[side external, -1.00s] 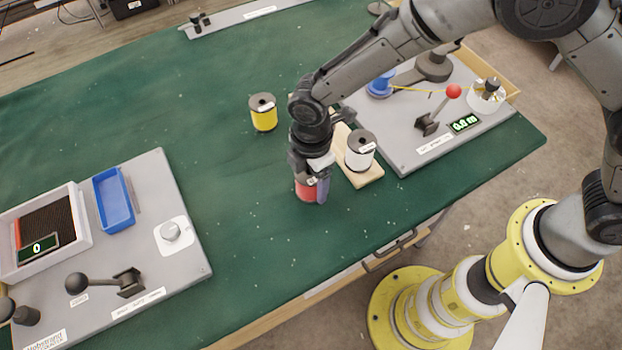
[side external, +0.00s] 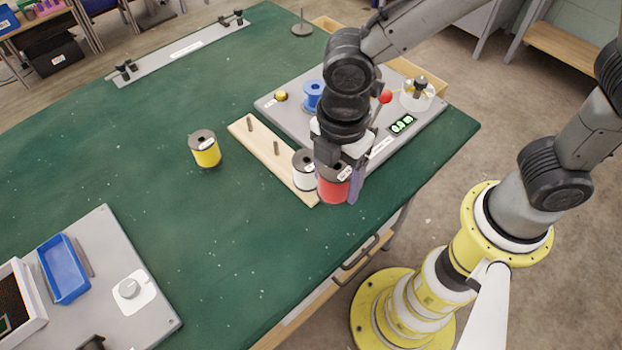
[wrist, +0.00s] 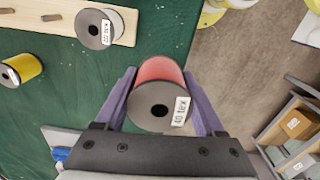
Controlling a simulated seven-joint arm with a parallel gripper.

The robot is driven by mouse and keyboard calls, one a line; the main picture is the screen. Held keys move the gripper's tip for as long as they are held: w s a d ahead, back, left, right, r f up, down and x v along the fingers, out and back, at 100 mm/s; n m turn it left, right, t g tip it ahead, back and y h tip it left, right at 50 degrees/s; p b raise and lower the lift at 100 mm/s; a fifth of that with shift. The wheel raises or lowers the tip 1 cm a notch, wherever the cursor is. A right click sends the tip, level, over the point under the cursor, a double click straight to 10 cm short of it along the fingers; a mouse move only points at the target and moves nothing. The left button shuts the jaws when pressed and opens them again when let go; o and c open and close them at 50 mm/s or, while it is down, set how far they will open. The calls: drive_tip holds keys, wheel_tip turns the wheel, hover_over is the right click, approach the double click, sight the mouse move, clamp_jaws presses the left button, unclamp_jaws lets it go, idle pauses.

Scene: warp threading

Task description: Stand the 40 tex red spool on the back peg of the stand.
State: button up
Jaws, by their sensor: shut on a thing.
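My gripper (side external: 338,170) is shut on the red spool (side external: 332,190), just right of the stand's front end. In the wrist view the red spool (wrist: 158,72) sits between the purple fingers, with its dark-holed end and "40 tex" label toward the camera. It looks raised off the table. The wooden stand (side external: 262,152) has two bare upright pegs, the back peg (side external: 249,124) and the middle peg (side external: 275,148). A white spool (side external: 304,172) stands at the front end. In the wrist view the stand (wrist: 75,16) is at upper left, partly out of frame.
A yellow spool (side external: 206,152) stands on the green table left of the stand. A grey board (side external: 400,145) with a blue spool (side external: 312,95) and red-knobbed lever (side external: 385,97) lies behind and right. A blue tray (side external: 62,270) is at lower left. The table between is clear.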

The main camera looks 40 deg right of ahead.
drive_tip(key=shift+s+d+r+n, duration=0.25)
drive_tip(key=shift+s+d+n, duration=0.05)
drive_tip(key=shift+s+d, duration=0.15)
drive_tip(key=shift+n, duration=0.4)
drive_tip(key=w+a+r, duration=0.2)
drive_tip(key=shift+w+r, duration=0.25)
drive_tip(key=shift+w, duration=0.1)
drive_tip(key=w+a+r, duration=0.2)
drive_tip(key=w, duration=0.4)
drive_tip(key=m, duration=0.1)
hover_over(252, 129)
drive_tip(key=f, duration=0.6)
drive_tip(key=shift+w+a+f, duration=0.1)
drive_tip(key=shift+w+f, duration=0.15)
drive_tip(key=shift+w, duration=0.05)
drive_tip(key=shift+d+f, duration=0.25)
drive_tip(key=shift+f, duration=3.95)
drive_tip(key=shift+f, duration=0.75)
